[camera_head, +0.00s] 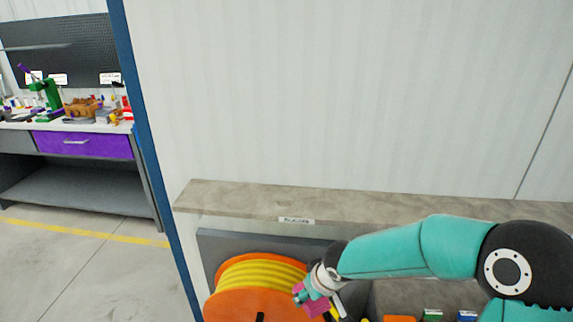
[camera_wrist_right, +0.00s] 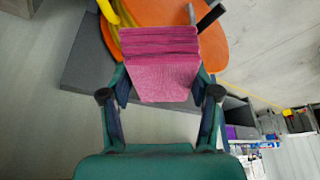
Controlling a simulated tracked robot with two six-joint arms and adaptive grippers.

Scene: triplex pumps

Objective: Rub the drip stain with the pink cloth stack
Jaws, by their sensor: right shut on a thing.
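The pink cloth stack (camera_wrist_right: 160,70) is a block of folded layers between the two fingers of my right gripper (camera_wrist_right: 160,88) in the right wrist view. The gripper is shut on its sides. In the head view the pink cloth stack (camera_head: 317,306) shows small at the end of my right arm, in front of the orange and yellow reel and below the shelf edge. My right gripper (camera_head: 312,290) is partly hidden there by its angle. I cannot clearly make out a drip stain in either view. My left gripper is not in view.
A beige shelf top (camera_head: 380,208) with a small label runs along the pale wall. Below it is an orange reel (camera_head: 255,305) with yellow hose and a black handle. Small coloured boxes (camera_head: 432,314) sit at the lower right. A workbench (camera_head: 75,125) with tools stands far left.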

